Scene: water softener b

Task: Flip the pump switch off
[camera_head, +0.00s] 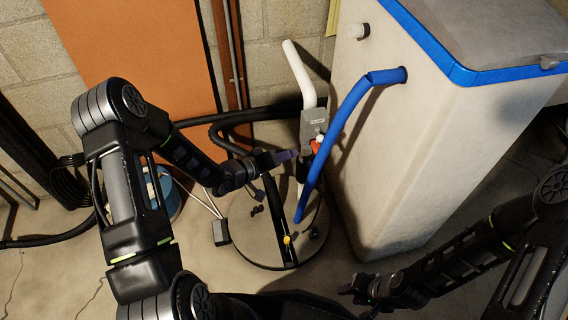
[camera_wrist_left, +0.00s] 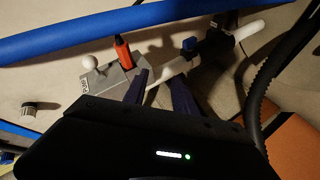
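A small grey switch box (camera_head: 312,125) stands on the pipework between the brick wall and the large tank. It carries a white ball knob (camera_wrist_left: 89,63) and an orange-red lever (camera_wrist_left: 122,50), both seen in the left wrist view; the lever also shows in the head view (camera_head: 316,147). Its grey face (camera_wrist_left: 112,80) is just beyond my left fingertips. My left gripper (camera_head: 290,157) is beside the box, its dark fingers apart in the left wrist view (camera_wrist_left: 162,83) with nothing gripped. Contact with the box cannot be told. My right gripper (camera_head: 352,288) is low, away from the box, its opening unclear.
A blue hose (camera_head: 336,122) arches from the big beige tank (camera_head: 420,130) down past the box. A white pipe (camera_head: 300,75) rises behind it. Black hoses (camera_head: 245,115) run along the wall behind my left arm.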

